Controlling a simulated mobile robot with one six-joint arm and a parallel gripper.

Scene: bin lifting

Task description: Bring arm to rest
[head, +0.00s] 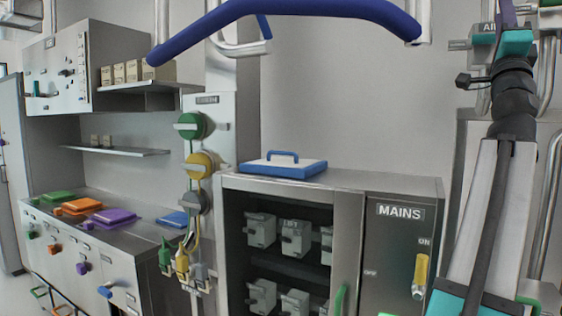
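My arm (490,220) stands at the right side of the head view. Its pale link with a dark strip rises from the bottom edge to a dark joint and a teal part near the top edge. I cannot make out the gripper's fingers in this view. Nothing held by the arm can be seen. The arm covers part of the wall and pipes behind it.
Left of the arm stands a grey MAINS cabinet (396,240) with a yellow switch handle (420,271) and a blue lid (283,165) on top. A thick blue bar (285,8) crosses above. A counter with coloured lids (110,217) is at left.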

